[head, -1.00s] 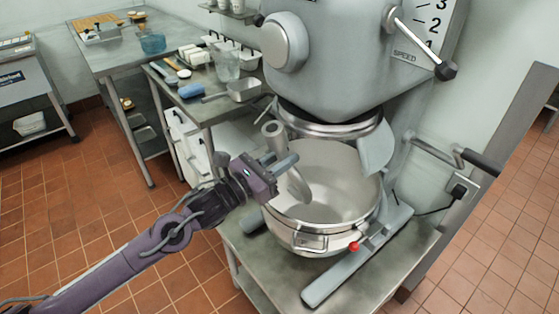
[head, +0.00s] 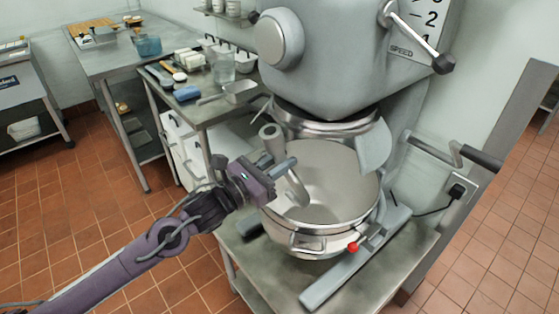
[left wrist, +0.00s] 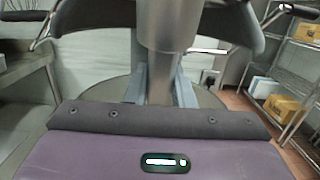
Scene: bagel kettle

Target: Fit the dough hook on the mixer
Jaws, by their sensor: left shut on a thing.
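The grey dough hook (head: 293,181) is held by my left gripper (head: 283,167) over the near left rim of the bowl. Its thick socket end points up and tilts slightly left. Its lower part hangs at the bowl's opening. In the left wrist view the hook's shaft (left wrist: 164,28) stands between the two fingers (left wrist: 159,92). The big grey mixer (head: 335,60) stands behind, its head above the steel bowl (head: 330,205). A metal ring (head: 325,122) runs under the head. The drive shaft beneath is hidden. My right gripper is out of view.
A light grey curved guard (head: 375,148) hangs at the bowl's right. A crank handle (head: 435,148) sticks out further right.

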